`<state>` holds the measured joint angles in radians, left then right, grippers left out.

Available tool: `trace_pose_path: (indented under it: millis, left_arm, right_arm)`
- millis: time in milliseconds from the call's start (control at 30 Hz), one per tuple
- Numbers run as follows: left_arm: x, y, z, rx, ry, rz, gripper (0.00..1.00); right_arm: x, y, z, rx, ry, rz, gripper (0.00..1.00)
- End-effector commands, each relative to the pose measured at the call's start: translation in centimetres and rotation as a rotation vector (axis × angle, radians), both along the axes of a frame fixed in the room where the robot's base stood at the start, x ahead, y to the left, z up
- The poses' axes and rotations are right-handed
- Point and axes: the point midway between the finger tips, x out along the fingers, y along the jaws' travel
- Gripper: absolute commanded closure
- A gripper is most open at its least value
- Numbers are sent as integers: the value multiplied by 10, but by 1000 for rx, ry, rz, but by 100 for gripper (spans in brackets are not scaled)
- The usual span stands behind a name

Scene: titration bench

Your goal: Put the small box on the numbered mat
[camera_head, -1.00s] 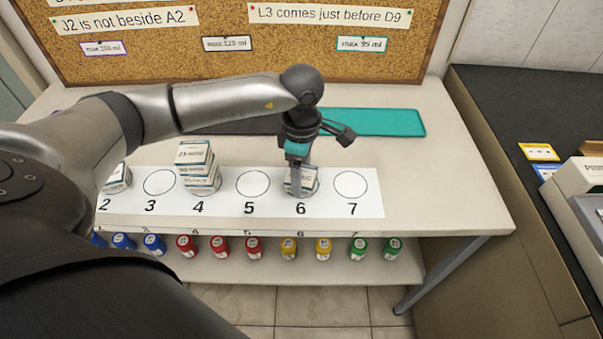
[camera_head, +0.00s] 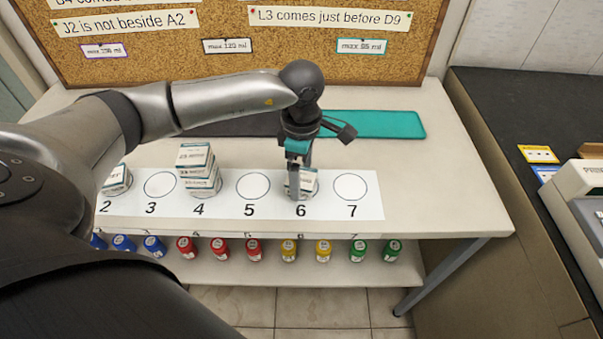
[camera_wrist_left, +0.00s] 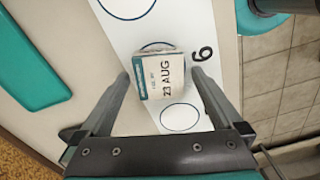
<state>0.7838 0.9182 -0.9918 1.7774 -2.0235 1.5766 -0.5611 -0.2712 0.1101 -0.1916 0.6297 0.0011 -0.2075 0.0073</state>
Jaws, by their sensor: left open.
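A small white and teal box (camera_head: 309,179) sits on circle 6 of the white numbered mat (camera_head: 226,206). In the left wrist view, the box (camera_wrist_left: 159,78) shows "23 AUG" on its top face. My left gripper (camera_head: 296,194) points down at this box and partly hides it in the head view. In the left wrist view, its open fingers (camera_wrist_left: 160,74) stand on either side of the box. A stack of similar boxes (camera_head: 197,168) stands at circle 4. Another box (camera_head: 116,180) is at 2, partly hidden by my arm. My right gripper is not in view.
Circles 3, 5 and 7 are empty. A teal tray (camera_head: 375,124) lies behind the mat. Colored bottles (camera_head: 254,249) line the shelf below the table's front edge. A cork board (camera_head: 228,62) with notes stands at the back. A dark counter (camera_head: 497,130) is at the right.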

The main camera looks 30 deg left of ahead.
Motion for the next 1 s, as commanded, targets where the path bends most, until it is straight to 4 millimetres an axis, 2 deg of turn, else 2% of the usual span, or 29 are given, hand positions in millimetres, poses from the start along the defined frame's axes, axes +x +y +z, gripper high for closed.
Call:
trace_pose_path:
  millis: [33, 300, 500, 667, 1000]
  left_arm:
    - [1, 0, 13, 0, -5, -1, 0]
    - [1, 0, 73, 1, -6, 0, 0]
    - [1, 0, 101, 1, -4, -1, 0]
    - [0, 0, 110, 1, -1, -1, 0]
    - [0, -1, 110, -2, -1, -1, 0]
  right_arm:
    - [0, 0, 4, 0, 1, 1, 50]
    - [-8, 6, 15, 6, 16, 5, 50]
    - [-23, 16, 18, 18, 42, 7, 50]
    - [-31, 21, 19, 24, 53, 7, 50]
    - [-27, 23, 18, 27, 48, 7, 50]
